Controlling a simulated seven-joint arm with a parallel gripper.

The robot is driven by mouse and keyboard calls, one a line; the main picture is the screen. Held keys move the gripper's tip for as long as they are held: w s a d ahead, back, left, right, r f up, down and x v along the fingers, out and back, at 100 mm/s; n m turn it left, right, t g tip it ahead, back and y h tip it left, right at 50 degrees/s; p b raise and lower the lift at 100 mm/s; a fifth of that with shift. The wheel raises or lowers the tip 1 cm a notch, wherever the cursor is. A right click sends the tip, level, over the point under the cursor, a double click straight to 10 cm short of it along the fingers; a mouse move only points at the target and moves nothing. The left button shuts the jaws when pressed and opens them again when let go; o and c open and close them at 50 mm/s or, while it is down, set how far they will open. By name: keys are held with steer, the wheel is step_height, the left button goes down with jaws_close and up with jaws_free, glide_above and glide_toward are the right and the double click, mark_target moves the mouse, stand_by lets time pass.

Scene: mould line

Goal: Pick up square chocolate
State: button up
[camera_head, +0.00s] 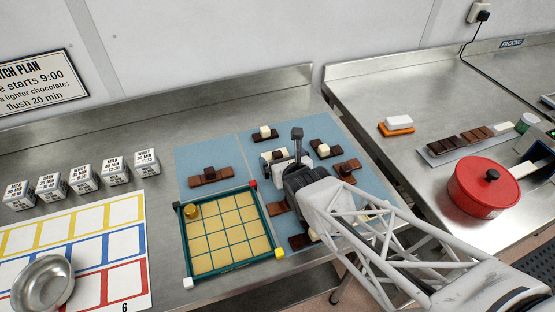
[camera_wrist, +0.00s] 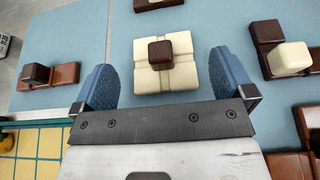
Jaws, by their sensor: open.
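In the wrist view a square white chocolate (camera_wrist: 187,75) with a dark brown cube on top lies on the blue mat. My gripper (camera_wrist: 160,62) is open. Its blue fingers stand apart on the left and right of the square chocolate in this view, with nothing held between them. I cannot tell how high the fingers are above the mat. In the head view my gripper (camera_head: 290,160) is over the middle of the blue mat (camera_head: 192,157), and the arm hides part of the pieces there.
A yellow grid tray (camera_head: 228,232) is front left, a red pot (camera_head: 484,187) right.

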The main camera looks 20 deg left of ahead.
mark_target(277, 151)
steer(key=shift+a+f, duration=0.1)
steer(key=shift+x, duration=2.45)
steer(key=c, duration=0.8)
steer(key=shift+r, duration=0.6)
step_height(277, 151, up, 3)
steer(key=shift+f, duration=0.15)
steer(key=s+d, duration=0.3)
steer(key=s, duration=0.1)
steer(key=s+d, duration=0.4)
steer(key=s+d+r, duration=0.1)
steer(key=s+d, duration=0.2)
steer(key=s, duration=0.1)
steer(key=shift+d, duration=0.4)
